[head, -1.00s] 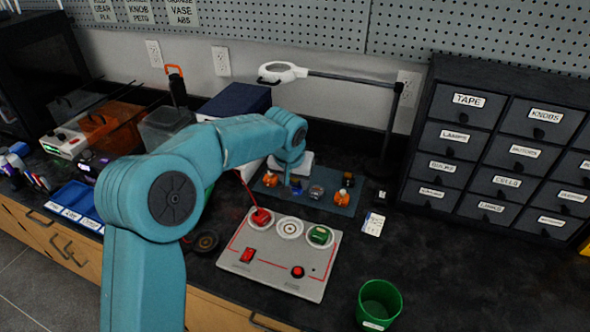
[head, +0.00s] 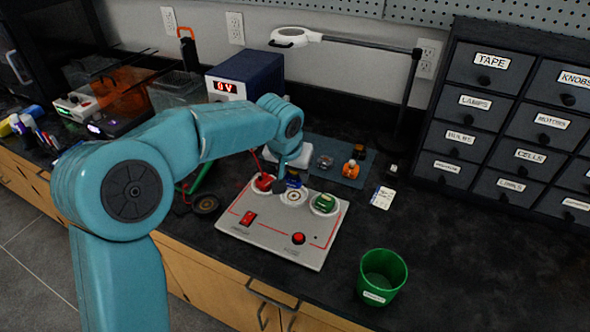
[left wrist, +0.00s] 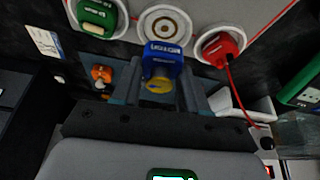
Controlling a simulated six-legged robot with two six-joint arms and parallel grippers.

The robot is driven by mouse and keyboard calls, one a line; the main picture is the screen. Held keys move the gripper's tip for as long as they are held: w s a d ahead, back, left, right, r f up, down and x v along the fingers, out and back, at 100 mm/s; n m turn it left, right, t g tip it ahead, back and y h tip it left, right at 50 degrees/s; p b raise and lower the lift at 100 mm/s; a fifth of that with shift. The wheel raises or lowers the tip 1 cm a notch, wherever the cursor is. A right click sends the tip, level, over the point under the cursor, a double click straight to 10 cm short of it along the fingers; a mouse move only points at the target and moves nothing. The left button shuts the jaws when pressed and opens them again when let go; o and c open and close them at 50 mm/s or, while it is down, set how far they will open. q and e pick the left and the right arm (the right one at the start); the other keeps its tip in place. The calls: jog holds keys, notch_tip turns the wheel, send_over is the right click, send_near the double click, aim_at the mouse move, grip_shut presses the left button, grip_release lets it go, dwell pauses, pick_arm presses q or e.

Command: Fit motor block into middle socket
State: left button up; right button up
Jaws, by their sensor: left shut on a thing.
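The blue motor block (left wrist: 163,60) is between the fingers of my left gripper (left wrist: 160,88), which is shut on it. In the head view the block (head: 293,181) is just behind the middle socket (head: 294,198), near the panel's back edge. The left wrist view shows the middle socket (left wrist: 166,24) as a bare white ring, with the block beside it and apart from its centre. The grey panel (head: 270,238) carries a red block (head: 264,183) in the left socket and a green block (head: 325,203) in the right socket. My right gripper is not in view.
A dark blue mat (head: 340,175) with an orange part (head: 351,169) lies behind the panel. A red lead (left wrist: 236,95) runs from the red block. A green bin (head: 382,277) stands at the front right. The bench between bin and drawers (head: 500,125) is clear.

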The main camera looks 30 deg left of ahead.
aim_at(293, 178)
pick_arm(q)
notch_tip(293, 178, down, 3)
jog(key=shift+a+r+b, duration=0.1)
jog(key=shift+b, duration=0.6)
jog(key=shift+f, duration=0.3)
jog(key=shift+f+b, duration=0.65)
jog(key=shift+b, duration=0.2)
dwell(0.3)
jog(key=o, duration=0.8)
jog(key=shift+p+v, duration=2.75)
jog(key=shift+v, duration=2.75)
jog(key=shift+w+r, duration=0.1)
jog(key=shift+r, duration=0.05)
